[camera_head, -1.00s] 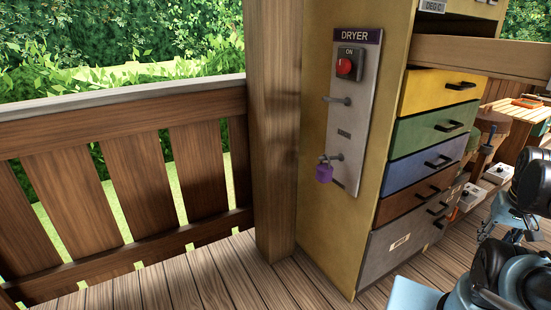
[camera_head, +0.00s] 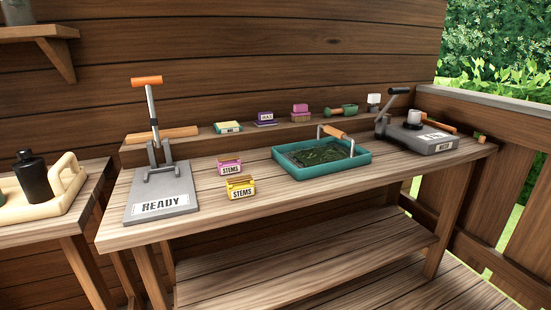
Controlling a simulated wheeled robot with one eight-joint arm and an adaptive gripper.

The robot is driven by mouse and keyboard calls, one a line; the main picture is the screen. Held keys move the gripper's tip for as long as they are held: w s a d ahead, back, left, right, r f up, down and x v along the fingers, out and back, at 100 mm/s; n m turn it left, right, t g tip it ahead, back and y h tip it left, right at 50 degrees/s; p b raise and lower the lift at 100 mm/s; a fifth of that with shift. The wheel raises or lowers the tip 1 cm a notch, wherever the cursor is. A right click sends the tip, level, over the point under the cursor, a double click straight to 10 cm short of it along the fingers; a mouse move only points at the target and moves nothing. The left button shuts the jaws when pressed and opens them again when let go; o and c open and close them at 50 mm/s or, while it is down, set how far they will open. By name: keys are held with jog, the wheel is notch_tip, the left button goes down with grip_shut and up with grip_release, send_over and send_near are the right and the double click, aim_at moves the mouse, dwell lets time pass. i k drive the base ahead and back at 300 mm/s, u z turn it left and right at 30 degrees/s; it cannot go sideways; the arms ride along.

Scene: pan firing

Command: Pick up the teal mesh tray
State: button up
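The teal mesh tray (camera_head: 345,165) lies flat on the wooden workbench (camera_head: 300,198), right of the bench's middle. It is shallow and rectangular, with a teal rim and a dark mesh bed that has green leafy bits on it. My gripper is not in view.
A grey READY plate with an orange-handled lever (camera_head: 165,205) stands at the left. Pink (camera_head: 230,168) and yellow (camera_head: 240,187) STEMS boxes sit left of the tray. A grey lever device (camera_head: 420,138) is close on its right. The tray's front side is clear.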

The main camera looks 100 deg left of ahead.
aim_at(304, 160)
jog(key=u, duration=3.45)
jog(key=k, duration=0.6)
jog(key=z, duration=0.05)
jog(key=i, duration=1.55)
jog(key=z, duration=0.6)
